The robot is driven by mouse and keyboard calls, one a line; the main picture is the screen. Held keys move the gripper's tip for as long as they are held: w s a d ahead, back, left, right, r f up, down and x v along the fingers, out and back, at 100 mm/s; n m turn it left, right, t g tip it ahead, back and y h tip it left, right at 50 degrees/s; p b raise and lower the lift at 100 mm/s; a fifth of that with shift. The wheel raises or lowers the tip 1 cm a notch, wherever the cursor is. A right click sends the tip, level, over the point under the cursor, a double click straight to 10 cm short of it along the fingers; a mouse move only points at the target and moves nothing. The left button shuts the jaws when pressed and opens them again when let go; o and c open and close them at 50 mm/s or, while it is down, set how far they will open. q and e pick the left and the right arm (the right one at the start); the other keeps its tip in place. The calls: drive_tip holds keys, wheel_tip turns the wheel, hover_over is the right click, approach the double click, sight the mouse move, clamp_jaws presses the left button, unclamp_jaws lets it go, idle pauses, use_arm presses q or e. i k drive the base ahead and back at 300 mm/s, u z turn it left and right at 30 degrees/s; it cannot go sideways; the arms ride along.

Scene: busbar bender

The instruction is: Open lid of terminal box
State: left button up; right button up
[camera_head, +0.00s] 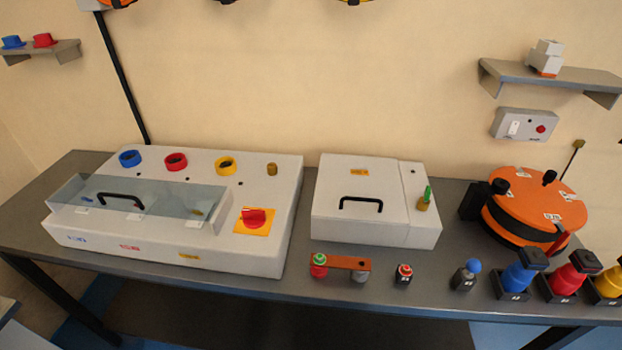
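Two white boxes with handled lids stand on the table, and I cannot tell for certain which is the terminal box. The larger box (265,200) at left has a see-through lid (160,192) with a black handle (121,199); this lid looks shut, and small coloured parts show dimly beneath it. Blue, red and yellow rings sit along its back, and a red knob on a yellow plate is at its right. The smaller box (330,231) in the middle has an opaque white lid (345,185) with a black handle (361,203); it is shut. Neither gripper is in view.
An orange round device (535,200) stands at right, with blue, red and yellow posts (522,277) in front. An orange bar (340,262) and small buttons lie along the front edge of the grey table (225,280). Wall shelves (550,75) hang above.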

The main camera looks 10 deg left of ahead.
sight(349, 188)
drive_tip(key=u, duration=1.5)
drive_tip(key=k, duration=1.2)
drive_tip(key=z, duration=2)
